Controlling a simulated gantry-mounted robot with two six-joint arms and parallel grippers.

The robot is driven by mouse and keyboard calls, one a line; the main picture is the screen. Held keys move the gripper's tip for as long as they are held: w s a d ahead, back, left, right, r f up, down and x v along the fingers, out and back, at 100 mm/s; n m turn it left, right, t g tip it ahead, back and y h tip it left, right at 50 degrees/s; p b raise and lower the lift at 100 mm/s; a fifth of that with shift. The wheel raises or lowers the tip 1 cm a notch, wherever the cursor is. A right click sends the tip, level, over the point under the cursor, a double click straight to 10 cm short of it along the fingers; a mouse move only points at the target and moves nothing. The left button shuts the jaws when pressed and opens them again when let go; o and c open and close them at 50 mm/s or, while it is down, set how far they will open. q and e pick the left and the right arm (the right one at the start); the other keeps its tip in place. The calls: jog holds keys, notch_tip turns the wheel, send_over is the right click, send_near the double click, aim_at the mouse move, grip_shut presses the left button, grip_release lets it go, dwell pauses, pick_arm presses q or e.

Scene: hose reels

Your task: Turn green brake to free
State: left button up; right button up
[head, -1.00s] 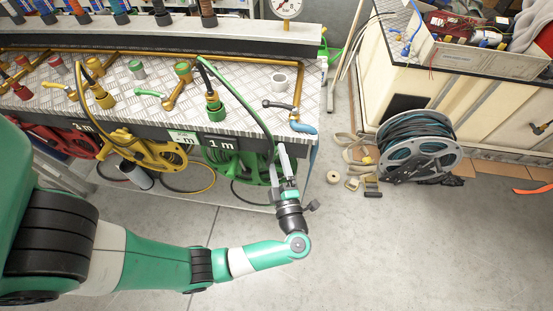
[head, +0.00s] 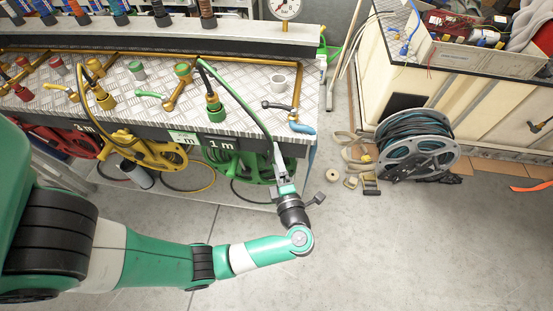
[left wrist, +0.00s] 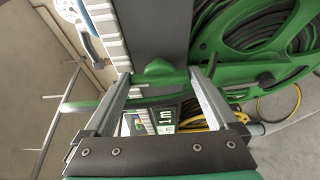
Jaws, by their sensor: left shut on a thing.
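The green hose reel (head: 232,165) hangs under the front edge of the bench, and its hose rises to a green fitting on the top. In the left wrist view the green reel (left wrist: 228,42) fills the upper right. My left gripper (head: 277,152) is at the reel's right side. In the left wrist view its two fingers are on either side of a green piece, the green brake (left wrist: 158,70), and are shut on it. In the head view the gripper hides the brake. My right gripper is in neither view.
The yellow reel (head: 150,152) and red reel (head: 62,138) hang to the left. A black valve handle (head: 280,104) and blue hose end (head: 302,127) sit on the bench above. A grey cable reel (head: 415,146) stands on the floor at right. The floor in front is clear.

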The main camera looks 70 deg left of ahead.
pick_arm(q)
jog(key=o, duration=1)
jog(key=s+d+p, duration=0.1)
jog(key=d, duration=1)
jog(key=shift+s+d, duration=0.25)
